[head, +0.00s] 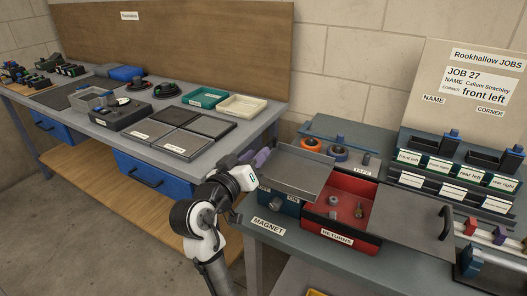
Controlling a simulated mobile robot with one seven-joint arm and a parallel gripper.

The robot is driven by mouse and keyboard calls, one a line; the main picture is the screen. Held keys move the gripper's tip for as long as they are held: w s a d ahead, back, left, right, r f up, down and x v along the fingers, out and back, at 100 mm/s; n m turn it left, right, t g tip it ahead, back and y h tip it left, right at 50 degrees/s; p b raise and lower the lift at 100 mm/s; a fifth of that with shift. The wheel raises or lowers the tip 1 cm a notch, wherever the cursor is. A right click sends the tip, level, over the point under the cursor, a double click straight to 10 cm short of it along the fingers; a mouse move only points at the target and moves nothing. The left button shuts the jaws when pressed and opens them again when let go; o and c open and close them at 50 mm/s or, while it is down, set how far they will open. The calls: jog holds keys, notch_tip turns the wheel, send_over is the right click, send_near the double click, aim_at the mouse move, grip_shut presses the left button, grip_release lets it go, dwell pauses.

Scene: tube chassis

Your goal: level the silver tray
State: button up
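The silver tray (296,172) is a shallow grey metal tray with a low rim. It is empty and sits raised over the left part of the red RETURNS bin (372,190) and the blue MAGNET box (279,203). It looks tilted, its near right edge lower, toward the bin; the exact angle is hard to tell. My gripper (262,157), with purple fingers, is at the tray's left edge and appears shut on it. The tray's rim partly hides the fingertips. Several small metal parts lie in the red bin.
A flat grey plate (408,214) with a dark handle is right of the bin. Orange and blue tape rolls (311,144) sit behind the tray. Labelled racks (425,164) and a job board (470,90) stand at right. Another bench (110,130) with trays is at left.

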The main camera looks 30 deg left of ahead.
jog(key=s+b, duration=0.1)
jog(key=s, duration=0.7)
jog(key=shift+s+a, duration=0.1)
